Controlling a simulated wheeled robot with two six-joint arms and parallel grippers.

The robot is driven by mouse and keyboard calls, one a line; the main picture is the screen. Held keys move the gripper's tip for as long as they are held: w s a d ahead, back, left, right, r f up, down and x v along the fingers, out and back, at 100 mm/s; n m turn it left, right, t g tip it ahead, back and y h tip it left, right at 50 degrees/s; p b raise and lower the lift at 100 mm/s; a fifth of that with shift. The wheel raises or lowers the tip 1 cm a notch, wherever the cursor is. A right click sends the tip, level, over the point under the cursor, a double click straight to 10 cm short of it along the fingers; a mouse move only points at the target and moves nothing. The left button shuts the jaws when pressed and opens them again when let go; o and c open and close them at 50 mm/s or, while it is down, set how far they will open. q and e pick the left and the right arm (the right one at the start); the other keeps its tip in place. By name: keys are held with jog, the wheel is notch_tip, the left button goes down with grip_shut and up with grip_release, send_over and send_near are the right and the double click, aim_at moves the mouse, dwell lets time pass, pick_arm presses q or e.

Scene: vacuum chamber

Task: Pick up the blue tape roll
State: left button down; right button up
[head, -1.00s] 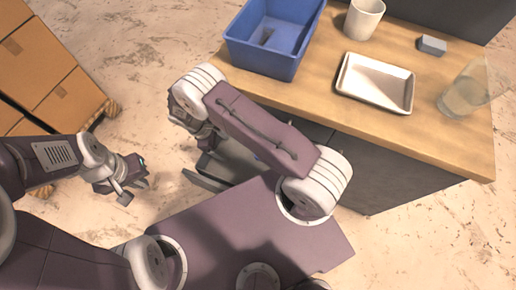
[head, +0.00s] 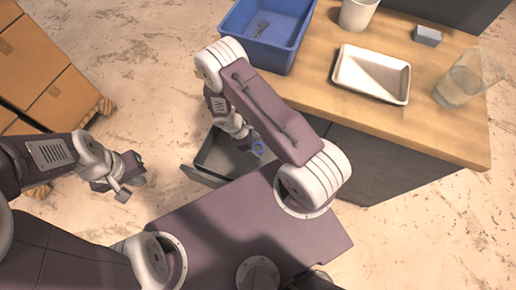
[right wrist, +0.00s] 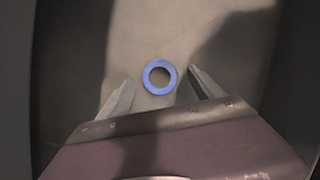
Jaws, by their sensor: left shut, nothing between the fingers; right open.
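In the right wrist view the blue tape roll (right wrist: 147,78) is a ring lying flat on the drawer floor. It appears between the two spread fingers of my right gripper (right wrist: 161,78), near their tips. The gripper is open and empty; its height above the roll is hard to tell. My left gripper (head: 130,188) is shut and empty, over the floor left of the drawer.
The wooden counter (head: 440,130) holds a blue bin (head: 285,55), a white cup (head: 357,14), a metal tray (head: 340,75), a clear glass (head: 462,82) and a small grey-blue block (head: 427,35). Cardboard boxes (head: 50,85) stand on a pallet at left.

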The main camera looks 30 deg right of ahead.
jog(key=shift+d+f, duration=0.2)
jog(key=shift+f, duration=0.35)
jog(key=c, duration=1.4)
jog(key=r, duration=0.3)
jog(key=r+p, duration=0.1)
jog(key=shift+s+r, duration=0.3)
jog(key=shift+r, duration=0.1)
jog(key=shift+c, duration=0.2)
jog(key=s+r+b, duration=0.2)
jog(key=s+r, duration=0.4)
jog(key=s, duration=0.5)
jog(key=shift+a+r, duration=0.15)
jog(key=shift+a, duration=0.15)
